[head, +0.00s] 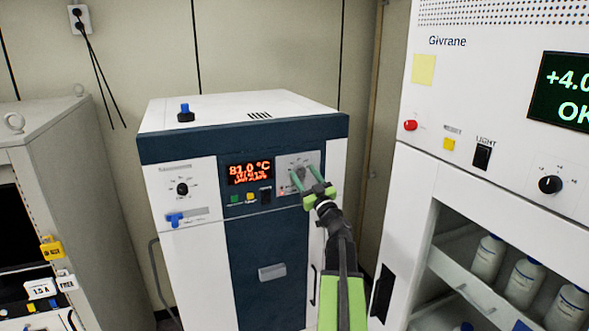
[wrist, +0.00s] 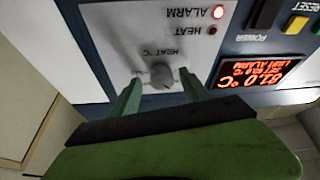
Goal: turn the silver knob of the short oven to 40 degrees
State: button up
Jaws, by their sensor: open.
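The short oven (head: 240,140) is a white cabinet with a dark blue front in the middle of the head view. The silver knob (wrist: 162,75) sits on a grey panel labelled HEAT °C in the wrist view, which sees the panel upside down. My gripper (head: 305,178) is at this panel, open, with its green fingers on either side of the knob. In the wrist view the fingers (wrist: 163,90) flank the knob with gaps visible; I cannot tell whether they touch it.
A lit red ALARM lamp (wrist: 218,13) is on the knob's panel. The oven's black knob (head: 182,188) is at its left. A tall Givrane cabinet (head: 480,80) with bottles stands close on the right. A grey cabinet (head: 70,180) stands at the left.

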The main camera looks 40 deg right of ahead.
jog(key=shift+a+r, duration=0.15)
jog(key=shift+c, duration=0.4)
jog(key=shift+w, duration=0.15)
jog(key=c, duration=0.5)
grip_shut()
jog(key=shift+n, duration=0.4)
jog(key=n+y, duration=0.1)
jog(key=n, duration=0.1)
jog(key=n+y+p, duration=0.1)
jog(key=n, duration=0.1)
jog(key=n+y+p, duration=0.1)
jog(key=n, duration=0.1)
jog(key=shift+d+r, duration=0.1)
jog(key=shift+d, duration=0.15)
jog(key=n+y+p, duration=0.1)
jog(key=n, duration=0.2)
jog(key=shift+n+g+y, duration=0.3)
jog(key=shift+y, duration=0.1)
jog(key=shift+n+y+p, duration=0.4)
jog(key=shift+n+p, duration=0.15)
jog(key=shift+n, duration=0.25)
